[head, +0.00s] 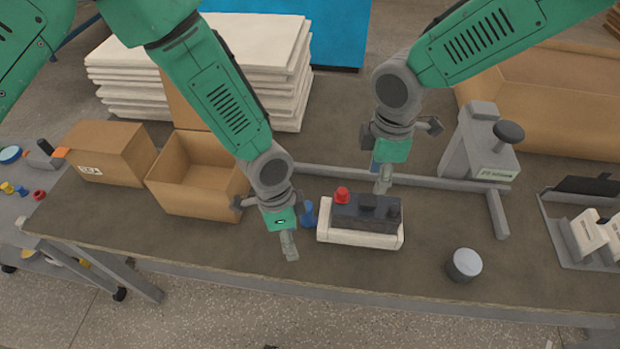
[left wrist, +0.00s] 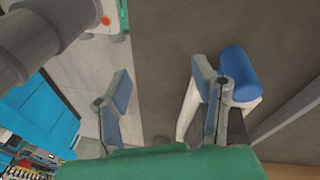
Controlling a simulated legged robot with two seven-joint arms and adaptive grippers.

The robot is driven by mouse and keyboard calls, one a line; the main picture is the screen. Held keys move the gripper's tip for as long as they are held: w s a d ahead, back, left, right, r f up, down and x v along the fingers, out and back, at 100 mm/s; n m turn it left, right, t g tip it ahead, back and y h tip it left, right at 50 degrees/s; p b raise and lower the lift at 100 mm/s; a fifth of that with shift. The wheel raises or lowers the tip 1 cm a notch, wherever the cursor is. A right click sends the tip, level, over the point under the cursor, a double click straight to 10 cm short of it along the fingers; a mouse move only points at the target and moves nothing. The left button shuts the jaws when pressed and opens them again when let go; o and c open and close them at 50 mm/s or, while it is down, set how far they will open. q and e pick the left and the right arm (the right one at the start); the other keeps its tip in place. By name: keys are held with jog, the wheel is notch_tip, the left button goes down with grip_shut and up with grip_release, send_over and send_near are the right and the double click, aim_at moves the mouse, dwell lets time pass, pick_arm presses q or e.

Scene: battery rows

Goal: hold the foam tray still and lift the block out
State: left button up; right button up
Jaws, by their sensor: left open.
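The white foam tray (head: 360,237) lies on the brown tabletop, its long side across the head view. The dark grey block (head: 366,213) sits in it. A red knob (head: 342,194) shows at the block's back left and a blue cylinder (head: 309,213) at the tray's left end. My left gripper (head: 290,248) is just left of the tray, apart from the block. In the left wrist view its blue-padded fingers (left wrist: 165,98) are spread with nothing between them; the tray (left wrist: 187,112) is beside one finger. My right gripper (head: 383,184) is at the block's back edge; its finger gap is hidden.
An open cardboard box (head: 195,195) and a closed one (head: 104,152) stand at the left. A grey stand (head: 480,155) with a rail is behind the tray. A round grey canister (head: 463,265) stands to its right. The front left tabletop is clear.

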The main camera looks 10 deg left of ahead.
aim_at(307, 216)
pick_arm(q)
jog(key=w+r+m, duration=0.1)
jog(key=w+r, duration=0.1)
jog(key=w, duration=0.1)
jog(key=w+d+r+m+t+y, duration=0.1)
jog(key=w+r+m, duration=0.1)
jog(key=w, duration=0.1)
jog(key=w+r+m+y, duration=0.1)
jog(key=w+r+m, duration=0.1)
jog(key=w+r, duration=0.1)
jog(key=shift+w+d, duration=0.2)
jog(key=shift+w, duration=0.05)
pick_arm(e)
jog(key=shift+a, duration=0.6)
pick_arm(q)
notch_tip(307, 216, down, 14)
jog(key=shift+d+r, duration=0.15)
pick_arm(e)
jog(key=shift+d, duration=0.2)
pick_arm(q)
jog(key=shift+d, duration=0.1)
pick_arm(e)
jog(key=shift+d, duration=0.1)
pick_arm(q)
grip_shut()
